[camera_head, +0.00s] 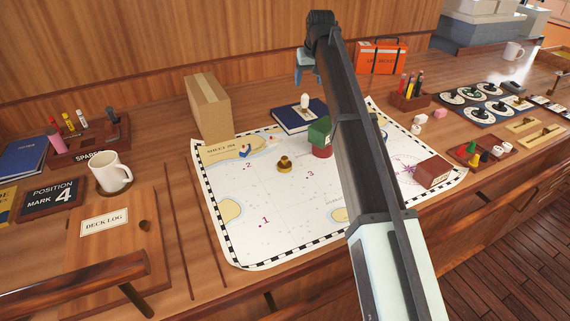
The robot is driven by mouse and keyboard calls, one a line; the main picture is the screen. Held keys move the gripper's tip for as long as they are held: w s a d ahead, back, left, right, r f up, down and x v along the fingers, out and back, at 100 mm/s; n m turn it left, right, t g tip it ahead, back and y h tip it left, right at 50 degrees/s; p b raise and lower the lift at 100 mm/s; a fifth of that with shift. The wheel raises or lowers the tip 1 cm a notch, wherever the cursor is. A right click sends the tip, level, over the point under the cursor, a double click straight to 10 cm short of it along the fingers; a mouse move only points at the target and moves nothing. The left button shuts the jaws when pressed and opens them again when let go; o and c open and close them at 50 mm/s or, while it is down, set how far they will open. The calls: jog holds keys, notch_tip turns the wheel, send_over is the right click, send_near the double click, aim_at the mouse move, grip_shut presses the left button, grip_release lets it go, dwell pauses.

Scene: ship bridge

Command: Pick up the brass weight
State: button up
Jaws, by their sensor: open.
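The brass weight (284,164) is a small round piece with a knob on top. It stands upright on the white sea chart (265,215), left of the middle, between the printed 2 and 3. My gripper (308,76) is at the far end of my arm, higher in the picture than the weight and a little to its right. It is small and partly hidden behind the arm. It is open and apart from the weight, and I see nothing in it.
Right of the weight, a green block (320,131) sits above a red piece (322,151), close to my arm. A cardboard box (208,107) stands behind left. A blue book (290,117) lies behind. A red-brown block (434,173) is on the chart's right. The chart's front left is clear.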

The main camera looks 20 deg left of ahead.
jog(key=shift+o, duration=0.6)
